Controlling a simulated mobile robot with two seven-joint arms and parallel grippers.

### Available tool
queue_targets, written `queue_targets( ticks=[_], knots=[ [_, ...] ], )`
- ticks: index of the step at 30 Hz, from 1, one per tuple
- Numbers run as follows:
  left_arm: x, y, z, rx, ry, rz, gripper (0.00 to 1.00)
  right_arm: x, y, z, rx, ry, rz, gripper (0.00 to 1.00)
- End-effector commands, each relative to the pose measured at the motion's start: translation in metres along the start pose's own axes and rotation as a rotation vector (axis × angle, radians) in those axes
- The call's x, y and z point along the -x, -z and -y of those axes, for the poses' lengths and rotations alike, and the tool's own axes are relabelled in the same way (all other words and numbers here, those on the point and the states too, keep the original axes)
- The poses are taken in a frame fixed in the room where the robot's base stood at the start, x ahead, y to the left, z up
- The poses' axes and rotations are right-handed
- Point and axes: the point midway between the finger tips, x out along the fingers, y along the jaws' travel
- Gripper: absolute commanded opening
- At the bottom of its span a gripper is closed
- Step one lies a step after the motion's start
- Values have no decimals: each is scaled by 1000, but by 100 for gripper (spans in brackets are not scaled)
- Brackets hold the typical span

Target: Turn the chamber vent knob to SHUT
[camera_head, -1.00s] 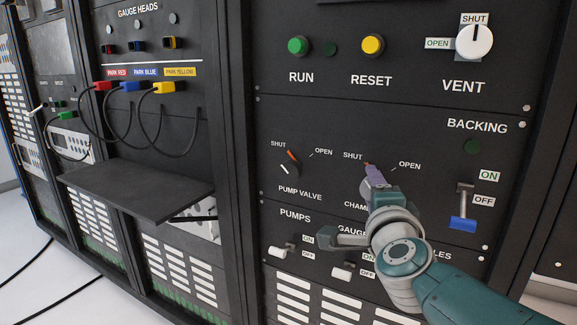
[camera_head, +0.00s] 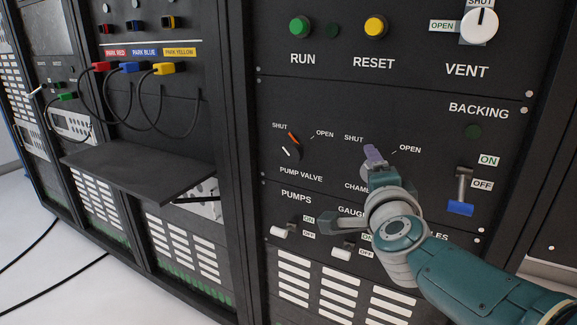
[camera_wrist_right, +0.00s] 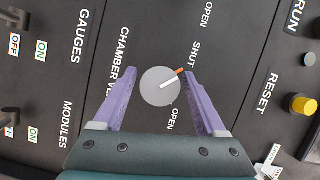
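The chamber vent knob (camera_wrist_right: 153,92) is a pale round disc on the black panel, with a white and orange pointer. In the right wrist view the orange end points toward the SHUT label (camera_wrist_right: 195,55), away from its OPEN label (camera_wrist_right: 173,118). My right gripper (camera_wrist_right: 160,72) is open, its two purple fingers on either side of the knob with small gaps visible. In the head view my right gripper (camera_head: 373,153) covers most of the knob, and its pointer is hidden there. My left gripper is out of view.
The pump valve knob (camera_head: 288,150) sits to the left. Small toggle switches (camera_head: 283,231) lie below, and the blue-tipped backing lever (camera_head: 461,207) is at the right. RUN (camera_head: 300,27) and RESET (camera_head: 375,27) buttons and the white VENT knob (camera_head: 480,26) are above. A black shelf (camera_head: 140,172) juts out at left.

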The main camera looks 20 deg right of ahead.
Motion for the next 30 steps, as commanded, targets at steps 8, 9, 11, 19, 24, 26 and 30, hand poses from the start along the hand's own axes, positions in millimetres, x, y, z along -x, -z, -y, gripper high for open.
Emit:
queue_targets(
  ticks=[8, 9, 11, 19, 24, 26, 30],
  knots=[
    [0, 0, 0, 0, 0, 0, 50, 0, 0, 0, -1, 0, 0, 84],
    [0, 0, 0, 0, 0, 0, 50, 0, 0, 0, -1, 0, 0, 84],
    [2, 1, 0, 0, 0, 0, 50, 3, 0, 1, -1, 0, 0, 84],
    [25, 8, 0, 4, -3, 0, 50, 45, 0, 3, -2, -4, 1, 84],
    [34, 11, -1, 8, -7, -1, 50, 77, 1, 2, -2, -3, 0, 84],
    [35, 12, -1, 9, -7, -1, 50, 86, 0, 1, -1, -3, 1, 84],
    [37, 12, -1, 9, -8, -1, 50, 97, 0, 0, -1, -1, 0, 84]
  ],
)
